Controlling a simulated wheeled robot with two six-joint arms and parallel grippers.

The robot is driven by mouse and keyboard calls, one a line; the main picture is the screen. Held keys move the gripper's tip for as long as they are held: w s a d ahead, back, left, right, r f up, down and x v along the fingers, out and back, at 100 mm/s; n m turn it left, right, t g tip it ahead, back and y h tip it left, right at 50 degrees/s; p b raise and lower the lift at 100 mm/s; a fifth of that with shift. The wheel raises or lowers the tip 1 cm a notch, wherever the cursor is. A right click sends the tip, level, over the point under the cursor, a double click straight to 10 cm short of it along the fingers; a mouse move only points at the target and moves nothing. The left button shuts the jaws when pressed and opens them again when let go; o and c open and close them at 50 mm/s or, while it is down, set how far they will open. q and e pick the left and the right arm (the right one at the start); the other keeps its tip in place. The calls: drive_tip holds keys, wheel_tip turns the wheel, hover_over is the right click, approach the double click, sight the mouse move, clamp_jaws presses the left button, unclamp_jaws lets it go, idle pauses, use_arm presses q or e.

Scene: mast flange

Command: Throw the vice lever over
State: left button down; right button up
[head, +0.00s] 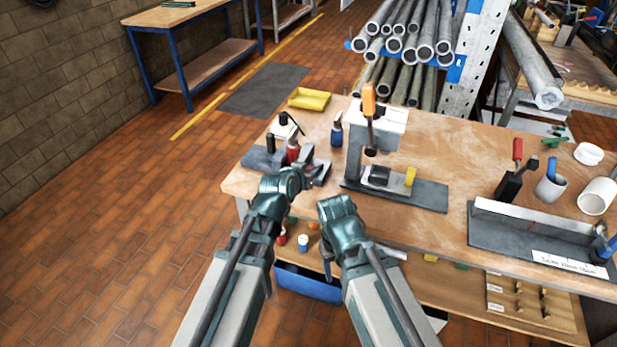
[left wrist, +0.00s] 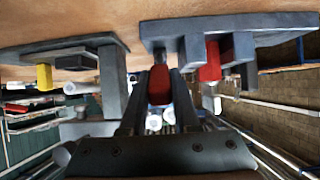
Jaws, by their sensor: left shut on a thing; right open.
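The vice (head: 262,158) is a dark grey fixture with red parts at the left end of the wooden bench; it also shows in the left wrist view (left wrist: 165,30). My left gripper (head: 308,172) is at its near right side, and its arm hides part of it. In the left wrist view my left gripper (left wrist: 158,105) is shut on a red grip (left wrist: 160,84), which looks like the lever's handle. A second red part (left wrist: 210,62) is beside it, outside the fingers. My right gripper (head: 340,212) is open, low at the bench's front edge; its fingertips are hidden.
A press with an orange handle (head: 369,98) and a yellow block (head: 411,176) stands right of the vice. A blue bottle (head: 337,131) and a yellow tray (head: 310,99) are behind. A dark fixture (head: 520,232) is farther right.

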use_arm(q)
drive_tip(key=shift+s+f, duration=0.1)
drive_tip(key=shift+f, duration=0.1)
idle(0.4)
drive_tip(key=c, duration=0.6)
unclamp_jaws()
drive_tip(key=shift+c, duration=0.2)
drive_tip(key=shift+r, duration=0.1)
